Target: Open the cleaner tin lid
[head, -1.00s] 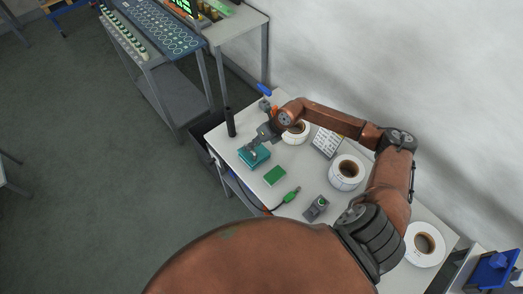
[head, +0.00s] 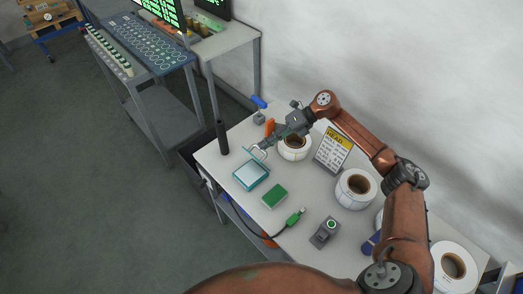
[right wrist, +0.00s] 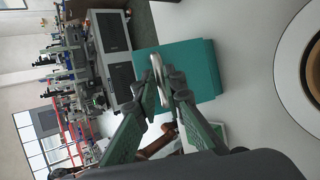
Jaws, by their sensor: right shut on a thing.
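The cleaner tin (head: 250,177) is a small teal box near the left front edge of the table. Its top now shows a pale surface inside a teal rim in the head view. My right gripper (head: 259,152) is at the tin's far edge. My left gripper is not in view.
A green block (head: 274,196), a green plug (head: 296,216) on a cable and a grey button box (head: 325,232) lie nearby. Label rolls (head: 356,188) and a sign card (head: 333,149) stand further right. A black post (head: 221,138) stands at the table's left.

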